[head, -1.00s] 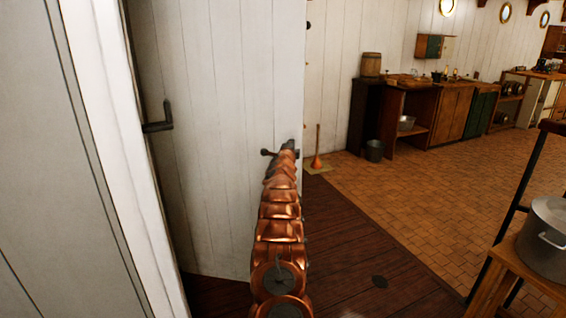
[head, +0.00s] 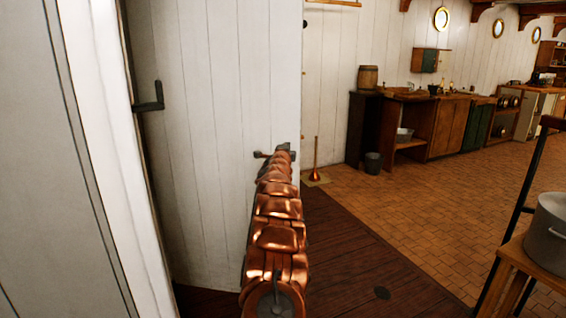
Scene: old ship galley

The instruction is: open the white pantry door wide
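The white plank pantry door (head: 215,110) fills the left middle of the head view, with its free edge on the right and the room visible past it. A dark handle (head: 261,154) sticks out near that edge. My copper arm reaches up from below, and my gripper (head: 282,149) is at the handle, by the door's edge. The gripper is small and foreshortened, so its fingers and any hold on the handle cannot be made out. A dark bent lever (head: 150,98) shows at the door's left side, beside the white frame (head: 100,130).
A wooden stand with a grey pot (head: 556,235) is at the lower right. Dark planks (head: 350,255) and open tiled floor (head: 430,200) lie between. A copper plunger-like object (head: 315,160), a bucket (head: 373,163) and cabinets (head: 450,125) line the far wall.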

